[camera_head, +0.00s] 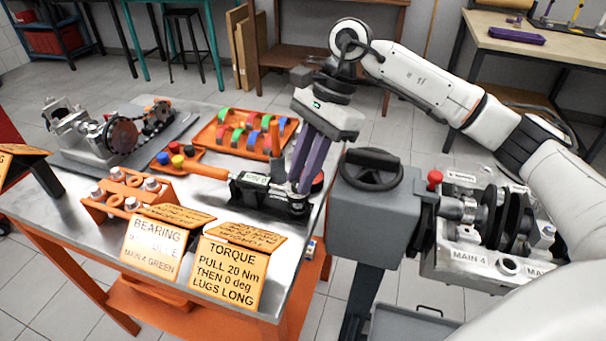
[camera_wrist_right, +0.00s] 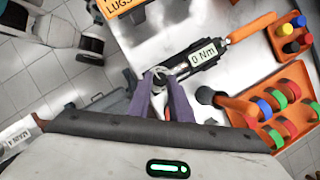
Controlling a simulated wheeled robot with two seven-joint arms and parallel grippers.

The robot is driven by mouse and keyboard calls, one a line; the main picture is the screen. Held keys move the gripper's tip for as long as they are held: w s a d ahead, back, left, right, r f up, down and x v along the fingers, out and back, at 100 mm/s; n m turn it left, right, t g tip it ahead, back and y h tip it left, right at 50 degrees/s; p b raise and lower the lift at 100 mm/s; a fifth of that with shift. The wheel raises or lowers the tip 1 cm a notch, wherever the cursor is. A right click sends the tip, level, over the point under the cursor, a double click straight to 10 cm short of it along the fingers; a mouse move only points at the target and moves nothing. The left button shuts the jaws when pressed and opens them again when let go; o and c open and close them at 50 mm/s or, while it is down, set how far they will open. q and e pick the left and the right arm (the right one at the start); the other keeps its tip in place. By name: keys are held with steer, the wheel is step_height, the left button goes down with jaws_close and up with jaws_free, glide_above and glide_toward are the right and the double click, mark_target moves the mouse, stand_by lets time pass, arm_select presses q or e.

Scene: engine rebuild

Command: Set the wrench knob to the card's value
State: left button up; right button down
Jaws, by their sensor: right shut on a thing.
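The torque wrench (camera_head: 238,187) lies on the steel table, with an orange handle and a black body. Its small display reads "0 Nm" in the right wrist view (camera_wrist_right: 203,56). The torque card (camera_head: 226,271) reads "PULL 20 Nm THEN 0 deg LUGS LONG". My right gripper (camera_head: 300,190) points down at the wrench's head end, beyond the display. Its purple fingers (camera_wrist_right: 162,84) are shut on the grey round knob (camera_wrist_right: 158,74), which they partly hide. My left gripper is not in view.
An orange tray (camera_head: 210,140) of coloured shells sits behind the wrench, with coloured caps (camera_head: 176,148) beside it. An orange block (camera_head: 112,207) and a bearing card (camera_head: 150,246) stand to the left. A grey stand with a handwheel (camera_head: 372,172) and engine block is at right.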

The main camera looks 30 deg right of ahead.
steer(key=shift+w+n+g, duration=0.1)
steer(key=shift+n+g, duration=0.3)
steer(key=shift+n, duration=0.6)
steer(key=c, duration=1.6)
jaws_free()
steer(key=v, duration=1)
steer(key=shift+a+r, duration=0.1)
steer(key=shift+r, duration=0.1)
steer(key=shift+w, duration=0.1)
